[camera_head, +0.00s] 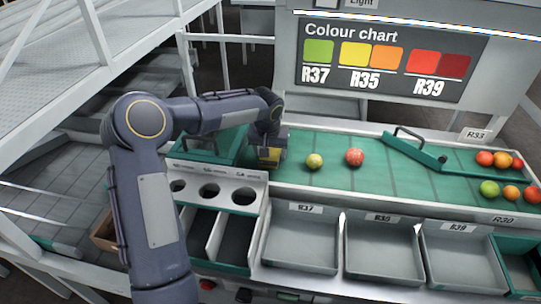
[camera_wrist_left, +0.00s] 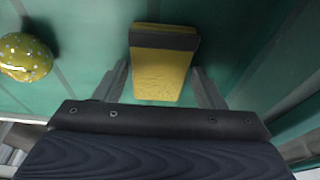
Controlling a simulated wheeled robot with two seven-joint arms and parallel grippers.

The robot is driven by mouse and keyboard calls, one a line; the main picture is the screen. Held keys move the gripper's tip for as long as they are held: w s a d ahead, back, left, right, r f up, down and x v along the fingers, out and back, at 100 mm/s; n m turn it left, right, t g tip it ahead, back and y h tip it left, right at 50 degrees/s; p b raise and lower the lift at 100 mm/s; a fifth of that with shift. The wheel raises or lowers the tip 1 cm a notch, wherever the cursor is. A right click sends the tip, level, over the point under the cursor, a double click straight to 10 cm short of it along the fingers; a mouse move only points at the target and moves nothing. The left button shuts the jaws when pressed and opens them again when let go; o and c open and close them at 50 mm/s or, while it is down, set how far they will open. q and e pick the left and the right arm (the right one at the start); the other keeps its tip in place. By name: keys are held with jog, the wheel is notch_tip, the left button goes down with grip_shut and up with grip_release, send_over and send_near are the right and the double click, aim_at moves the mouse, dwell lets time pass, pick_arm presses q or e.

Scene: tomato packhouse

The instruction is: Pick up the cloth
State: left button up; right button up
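The cloth (camera_head: 269,158) is a small yellow block-like piece at the left end of the green sorting belt. In the left wrist view the cloth (camera_wrist_left: 160,75) shows a dark grey band near its far end. My left gripper (camera_head: 272,148) is right at the cloth, hiding part of it in the head view. In the wrist view the fingers of my left gripper (camera_wrist_left: 162,82) are apart, one on each side of the cloth, with a narrow gap showing at each side. Whether the cloth still rests on the belt I cannot tell. My right gripper is not in view.
A yellow-green tomato (camera_head: 314,160) lies just right of the cloth, also seen in the wrist view (camera_wrist_left: 25,57). A red tomato (camera_head: 355,157) lies further right. A green divider with handle (camera_head: 212,148) stands left. Grey bins (camera_head: 302,238) line the front.

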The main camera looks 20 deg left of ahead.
aim_at(271, 151)
pick_arm(q)
jog(key=c, duration=0.7)
jog(key=shift+r, duration=0.1)
jog(key=shift+r, duration=0.45)
notch_tip(271, 151, up, 2)
jog(key=shift+r, duration=0.25)
jog(key=s+d+r+b, duration=0.1)
jog(key=s+r, duration=0.2)
jog(key=s, duration=0.1)
jog(key=s+d+r+b, duration=0.1)
jog(key=s+d+r, duration=0.1)
jog(key=s+r, duration=0.1)
jog(key=s+d+r+b, duration=0.1)
jog(key=s+d+r, duration=0.1)
jog(key=s, duration=0.4)
jog(key=shift+d+r, duration=0.1)
jog(key=shift+r, duration=0.6)
